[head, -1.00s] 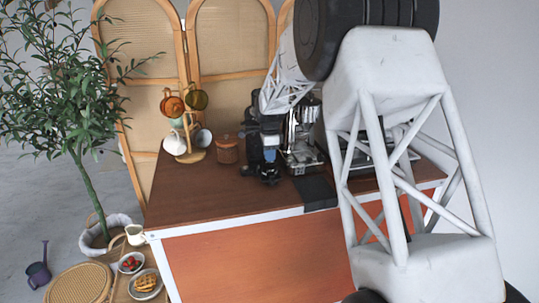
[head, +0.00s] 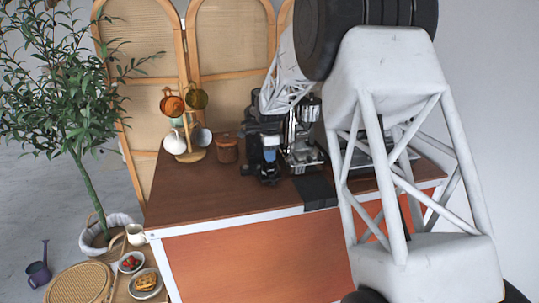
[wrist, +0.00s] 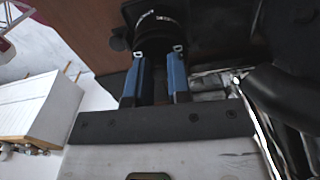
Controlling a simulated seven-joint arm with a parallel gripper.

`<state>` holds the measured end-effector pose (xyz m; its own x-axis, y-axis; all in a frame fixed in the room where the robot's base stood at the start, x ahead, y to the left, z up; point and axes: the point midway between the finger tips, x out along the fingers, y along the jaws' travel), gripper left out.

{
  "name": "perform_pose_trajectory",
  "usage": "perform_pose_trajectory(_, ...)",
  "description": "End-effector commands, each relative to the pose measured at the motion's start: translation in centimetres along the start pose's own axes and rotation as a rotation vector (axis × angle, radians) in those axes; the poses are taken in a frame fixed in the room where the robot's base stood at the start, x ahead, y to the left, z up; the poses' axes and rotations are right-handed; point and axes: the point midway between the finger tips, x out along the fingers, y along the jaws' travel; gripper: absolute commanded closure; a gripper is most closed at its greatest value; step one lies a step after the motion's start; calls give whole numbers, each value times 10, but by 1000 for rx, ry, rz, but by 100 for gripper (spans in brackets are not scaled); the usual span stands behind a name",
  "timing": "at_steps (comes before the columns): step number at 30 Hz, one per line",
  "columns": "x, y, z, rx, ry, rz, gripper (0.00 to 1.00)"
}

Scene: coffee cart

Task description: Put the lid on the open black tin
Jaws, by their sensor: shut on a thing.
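My gripper (wrist: 158,52) has two blue fingers, close together and shut on a dark round thing (wrist: 155,32), which I take to be the black lid. In the wrist view it is at the top middle, and bright arcs show on its dark rim. I cannot separate lid from tin there, nor tell whether they touch. In the head view my gripper (head: 268,172) points down over the wooden cart top, in front of the coffee machine. It is too dark and small there to make out the tin.
The coffee machine (head: 303,150) stands close to the right of my gripper. A brown canister (head: 228,150) and a mug stand with hanging cups (head: 190,154) are to the left. A black mat (head: 316,190) lies at the front edge. The cart top's front left (head: 185,205) is clear.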

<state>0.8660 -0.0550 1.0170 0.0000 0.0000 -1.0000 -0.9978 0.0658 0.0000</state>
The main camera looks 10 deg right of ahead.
Motion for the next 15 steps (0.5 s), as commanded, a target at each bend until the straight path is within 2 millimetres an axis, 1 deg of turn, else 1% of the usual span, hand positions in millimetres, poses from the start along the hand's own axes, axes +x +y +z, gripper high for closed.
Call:
perform_pose_trajectory(13,0,0,0,0,0,0,100)
perform_pose_trajectory(14,0,0,0,0,0,0,80)
perform_pose_trajectory(15,0,0,0,0,0,0,74)
